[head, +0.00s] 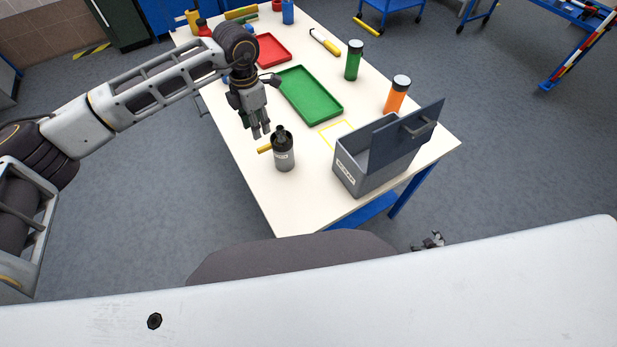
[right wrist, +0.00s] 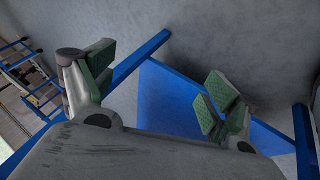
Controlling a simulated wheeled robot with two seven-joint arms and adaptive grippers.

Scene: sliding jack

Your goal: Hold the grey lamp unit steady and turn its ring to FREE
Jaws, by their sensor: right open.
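The grey lamp unit (head: 284,158) stands upright on the table near its left front edge, with a dark top and a small light label. A short yellow piece (head: 265,149) sticks out at its left side. The ring's marking is too small to read. My left gripper (head: 261,133) points down just behind and left of the lamp's top and appears apart from it. Its jaw gap is unclear from this angle. My right gripper (head: 430,243) is low, beyond the table's front right corner; in the right wrist view (right wrist: 160,92) its padded fingers are apart and empty.
A grey open box (head: 350,178) with a raised lid stands right of the lamp. The blue table frame (right wrist: 145,55) is close in front of my right gripper.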

